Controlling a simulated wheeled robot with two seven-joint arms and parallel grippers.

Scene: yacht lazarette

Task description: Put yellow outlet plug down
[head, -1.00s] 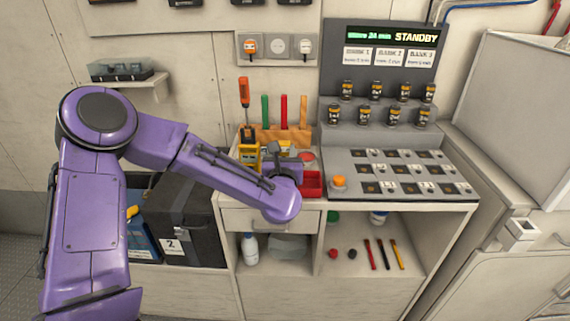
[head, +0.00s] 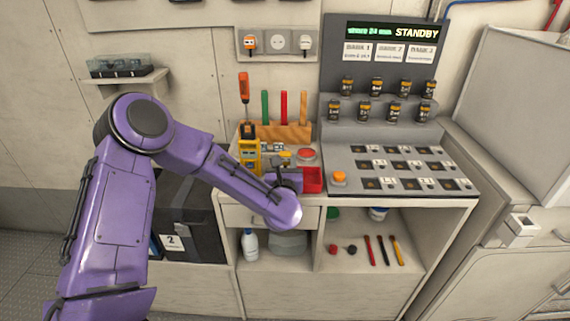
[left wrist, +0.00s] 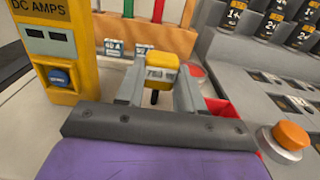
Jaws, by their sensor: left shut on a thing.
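My left gripper (left wrist: 157,88) is shut on the yellow outlet plug (left wrist: 157,72). The plug has a grey label on its front and a dark part below it, seen between the two grey fingers in the left wrist view. In the head view my left gripper (head: 285,170) is over the left part of the bench, and the plug is small and mostly hidden there. I cannot tell whether the plug touches the bench top. My right gripper is not in view.
The yellow meter (head: 249,156) stands left of the gripper, the red tray (head: 313,180) close on its right. The red button (head: 307,154) and tool rack (head: 283,132) are behind. The grey panel with an orange button (head: 339,178) lies right. A socket strip (head: 278,43) is on the wall.

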